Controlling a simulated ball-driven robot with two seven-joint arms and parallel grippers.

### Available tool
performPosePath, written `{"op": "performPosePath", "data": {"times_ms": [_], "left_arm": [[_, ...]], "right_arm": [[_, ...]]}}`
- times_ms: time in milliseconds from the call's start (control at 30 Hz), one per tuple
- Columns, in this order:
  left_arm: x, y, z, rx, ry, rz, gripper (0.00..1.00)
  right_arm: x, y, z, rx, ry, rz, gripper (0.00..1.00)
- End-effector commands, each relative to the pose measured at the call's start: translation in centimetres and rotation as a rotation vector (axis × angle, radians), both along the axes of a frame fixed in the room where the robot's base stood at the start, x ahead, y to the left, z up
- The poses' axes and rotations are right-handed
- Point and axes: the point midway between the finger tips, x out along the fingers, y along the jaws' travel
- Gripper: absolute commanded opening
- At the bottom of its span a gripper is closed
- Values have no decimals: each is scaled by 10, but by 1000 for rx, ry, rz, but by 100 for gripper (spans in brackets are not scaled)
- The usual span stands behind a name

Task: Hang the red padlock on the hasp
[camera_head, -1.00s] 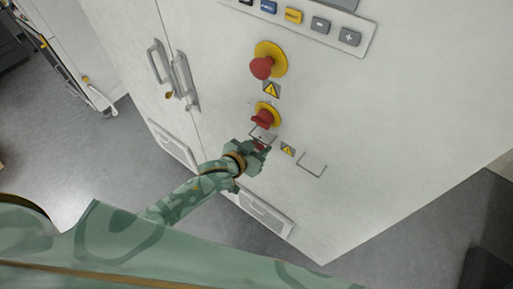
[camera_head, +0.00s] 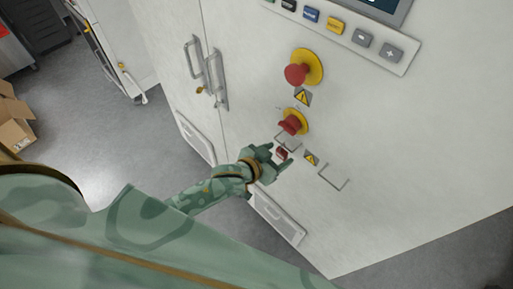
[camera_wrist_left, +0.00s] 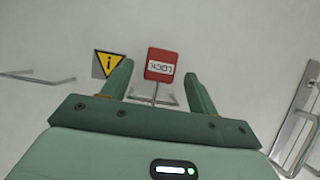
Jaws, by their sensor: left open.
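The red padlock (camera_head: 281,154) is a small block just below the left wire bracket, the hasp (camera_head: 288,139), on the white cabinet front. In the left wrist view the padlock (camera_wrist_left: 160,66) shows a white LOCK label, upside down, and its thin shackle crosses the hasp bar (camera_wrist_left: 140,97). It appears to hang there, though I cannot see clearly how the shackle passes the bar. My left gripper (camera_head: 277,160) is open, its fingers on either side of the padlock with gaps; it also shows in the left wrist view (camera_wrist_left: 158,82). My right gripper is not in view.
A second, empty wire bracket (camera_head: 334,178) is to the right, past a yellow warning sign (camera_head: 311,159). A red knob on a yellow disc (camera_head: 293,122) sits just above the hasp, with a red button (camera_head: 297,74) higher. Door handles (camera_head: 207,70) are to the left.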

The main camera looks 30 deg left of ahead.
Motion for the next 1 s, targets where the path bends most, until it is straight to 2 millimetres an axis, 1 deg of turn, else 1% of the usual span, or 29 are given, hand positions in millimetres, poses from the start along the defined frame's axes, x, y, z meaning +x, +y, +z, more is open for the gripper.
{"op": "performPosePath", "data": {"times_ms": [33, 100, 300, 400, 500, 667, 867, 967, 1000], "left_arm": [[-12, 4, 6, 1, 3, -1, 60], [-29, 10, 15, -2, 3, -1, 60], [-75, 27, 38, 0, 2, -2, 60], [-93, 33, 47, 0, 2, -2, 60], [-105, 38, 53, -1, 2, 0, 60], [-114, 41, 59, 0, 0, -1, 60], [-115, 41, 59, 0, 0, -1, 60], [-114, 40, 60, 30, -21, -23, 60], [-117, 44, 46, 61, -5, -31, 60]], "right_arm": [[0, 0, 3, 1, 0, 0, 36], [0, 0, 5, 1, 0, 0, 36], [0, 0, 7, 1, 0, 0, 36], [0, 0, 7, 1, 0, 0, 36], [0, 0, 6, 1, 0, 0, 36], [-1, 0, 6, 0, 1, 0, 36], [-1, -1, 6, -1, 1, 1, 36], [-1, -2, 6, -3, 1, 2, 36], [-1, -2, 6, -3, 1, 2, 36]]}}
